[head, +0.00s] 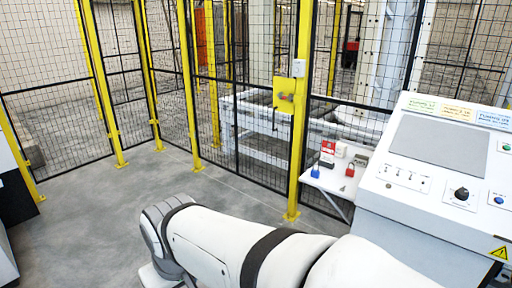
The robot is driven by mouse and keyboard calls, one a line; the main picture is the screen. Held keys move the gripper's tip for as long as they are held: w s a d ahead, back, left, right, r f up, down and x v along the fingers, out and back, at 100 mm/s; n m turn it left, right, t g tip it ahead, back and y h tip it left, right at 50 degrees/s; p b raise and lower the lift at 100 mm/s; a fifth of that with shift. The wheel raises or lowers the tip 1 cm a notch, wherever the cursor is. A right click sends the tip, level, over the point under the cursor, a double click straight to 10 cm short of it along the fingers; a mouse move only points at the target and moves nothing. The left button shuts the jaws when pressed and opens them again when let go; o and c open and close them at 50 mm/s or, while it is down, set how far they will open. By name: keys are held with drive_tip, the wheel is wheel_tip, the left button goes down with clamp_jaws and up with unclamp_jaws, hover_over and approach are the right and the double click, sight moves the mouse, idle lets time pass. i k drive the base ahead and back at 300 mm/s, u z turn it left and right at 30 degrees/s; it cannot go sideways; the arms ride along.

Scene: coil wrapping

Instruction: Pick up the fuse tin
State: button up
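A small white shelf (334,181) beside the console holds several small objects. Among them are a red-and-white box (327,153), a white box or tin (341,149), a blue padlock-like item (315,171), a red one (350,170) and a small dark item at the back right (361,160). They are too small to tell which is the fuse tin. My white arm crosses the bottom of the view, its visible end pointing left, away from and in front of the shelf. My gripper's fingers do not show.
A white control console (430,185) with knobs and buttons stands directly right of the shelf. A yellow post (299,110) and black mesh fence stand behind and left of the shelf. The grey floor (90,215) at left is clear. A cabinet edge (12,180) stands at far left.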

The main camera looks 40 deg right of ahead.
sight(361, 161)
drive_tip(key=i, duration=0.85)
drive_tip(key=z, duration=3.2)
drive_tip(key=i, duration=1.5)
